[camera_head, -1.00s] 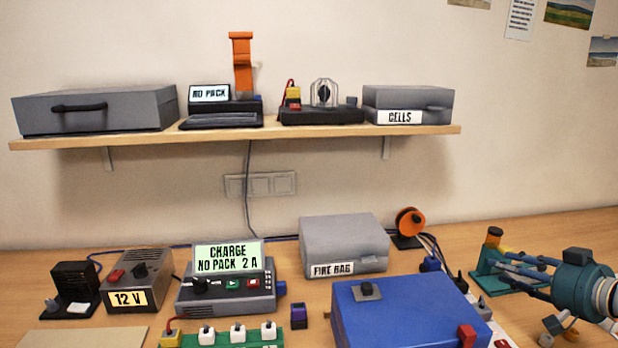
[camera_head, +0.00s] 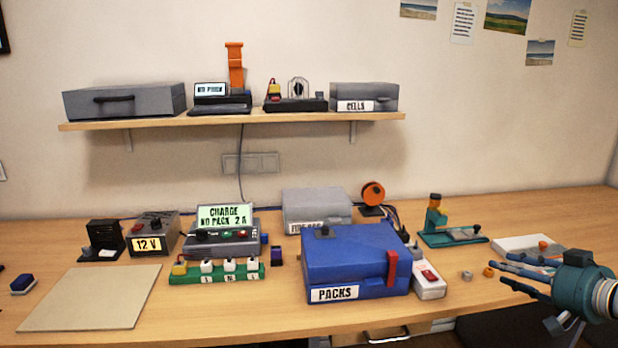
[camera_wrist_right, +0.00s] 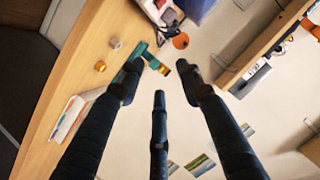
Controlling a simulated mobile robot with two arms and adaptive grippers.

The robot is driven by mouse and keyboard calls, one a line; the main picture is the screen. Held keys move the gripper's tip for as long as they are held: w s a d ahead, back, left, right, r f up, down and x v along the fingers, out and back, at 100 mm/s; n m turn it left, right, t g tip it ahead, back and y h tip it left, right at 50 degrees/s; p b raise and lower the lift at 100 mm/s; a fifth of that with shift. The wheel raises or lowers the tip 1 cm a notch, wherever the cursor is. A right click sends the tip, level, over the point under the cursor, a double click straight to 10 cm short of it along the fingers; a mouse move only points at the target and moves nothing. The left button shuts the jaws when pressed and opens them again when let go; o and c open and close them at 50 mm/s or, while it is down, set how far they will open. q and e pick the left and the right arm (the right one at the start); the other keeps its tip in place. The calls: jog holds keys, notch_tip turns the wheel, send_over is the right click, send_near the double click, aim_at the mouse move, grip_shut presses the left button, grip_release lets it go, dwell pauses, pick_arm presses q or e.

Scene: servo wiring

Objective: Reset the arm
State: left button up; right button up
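My right gripper (camera_head: 507,271) comes in from the right above the right end of the bench, its dark fingers pointing left. In the right wrist view its fingers (camera_wrist_right: 160,82) are spread, with nothing between them. A teal bench tool with an orange top (camera_head: 436,213) stands behind and left of it; it also shows in the right wrist view (camera_wrist_right: 148,62), apart from the fingers. A grey ring (camera_head: 466,275) and an orange ring (camera_head: 488,271) lie on the bench near the fingertips. My left gripper is out of view.
A blue PACKS case (camera_head: 345,292) with a red latch stands mid-bench, a white switch box (camera_head: 429,282) beside it. A charger (camera_head: 221,243) and a green strip (camera_head: 216,275) stand left. A wall shelf (camera_head: 232,122) holds devices. A beige mat (camera_head: 95,298) is bare.

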jog(key=s+d+f+m+g+h, duration=0.1)
jog(key=d+f+h, duration=0.15)
jog(key=f, duration=0.85)
jog(key=s+d+f+m+g+h, duration=0.1)
jog(key=d+f, duration=0.3)
jog(key=f, duration=0.8)
jog(key=s+a+f+g+h, duration=0.1)
jog(key=s+f, duration=0.4)
jog(key=f, duration=0.4)
jog(key=s+f+g, duration=0.2)
jog(key=s+f, duration=0.3)
jog(key=f, duration=0.4)
jog(key=s+a+f+g+h, duration=0.1)
jog(key=s+f, duration=0.4)
jog(key=f, duration=0.4)
jog(key=s+a+f+n+g, duration=0.1)
jog(key=s+a+f+g, duration=0.1)
jog(key=s+a+f, duration=0.45)
jog(key=s+a+f+n+g, duration=0.15)
jog(key=s+a+f, duration=0.25)
jog(key=s+f, duration=0.55)
jog(key=s+a+f+n+g, duration=0.15)
jog(key=s+a+f, duration=0.3)
jog(key=s, duration=0.65)
jog(key=s+a+f+n+g+y, duration=0.1)
jog(key=s+a+f+n, duration=0.1)
jog(key=s+a, duration=0.8)
jog(key=shift+s+f, duration=0.35)
jog(key=shift+s, duration=0.55)
jog(key=shift+y, duration=0.25)
